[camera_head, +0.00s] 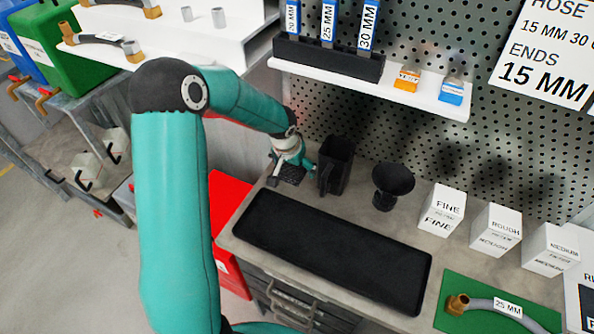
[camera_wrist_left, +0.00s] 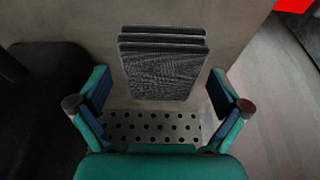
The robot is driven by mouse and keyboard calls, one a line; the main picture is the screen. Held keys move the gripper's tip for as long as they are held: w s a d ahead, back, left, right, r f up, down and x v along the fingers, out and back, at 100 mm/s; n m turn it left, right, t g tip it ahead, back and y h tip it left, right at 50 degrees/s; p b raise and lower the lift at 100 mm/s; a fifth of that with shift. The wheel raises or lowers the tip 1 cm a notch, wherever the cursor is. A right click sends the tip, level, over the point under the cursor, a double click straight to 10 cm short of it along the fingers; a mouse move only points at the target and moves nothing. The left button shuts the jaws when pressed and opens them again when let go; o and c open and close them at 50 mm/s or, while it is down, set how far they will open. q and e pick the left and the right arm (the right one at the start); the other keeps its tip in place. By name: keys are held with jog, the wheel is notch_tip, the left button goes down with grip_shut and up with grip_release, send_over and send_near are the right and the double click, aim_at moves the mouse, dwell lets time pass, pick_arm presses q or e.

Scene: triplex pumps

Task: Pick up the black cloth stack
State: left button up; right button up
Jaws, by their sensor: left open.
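The black cloth stack (camera_head: 287,176) lies on the grey worktop at its left end, just behind the black mat. In the left wrist view the stack (camera_wrist_left: 162,70) shows as several dark woven layers, with its near end between the spread fingers. My left gripper (camera_head: 295,161) is over the stack and partly hides it in the head view. In the left wrist view the gripper (camera_wrist_left: 160,98) is open, with a gap between each finger and the cloth. My right gripper is not in view.
A black jug (camera_head: 335,165) stands just right of the gripper, with a black funnel (camera_head: 393,186) beyond it. A black mat (camera_head: 330,250) covers the worktop's front. White filter boxes (camera_head: 443,209) stand to the right. A white shelf (camera_head: 420,93) hangs above on the perforated wall.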

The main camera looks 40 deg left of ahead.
pick_arm(q)
jog(key=shift+f, duration=0.1)
dwell(0.4)
jog(key=c, duration=1.2)
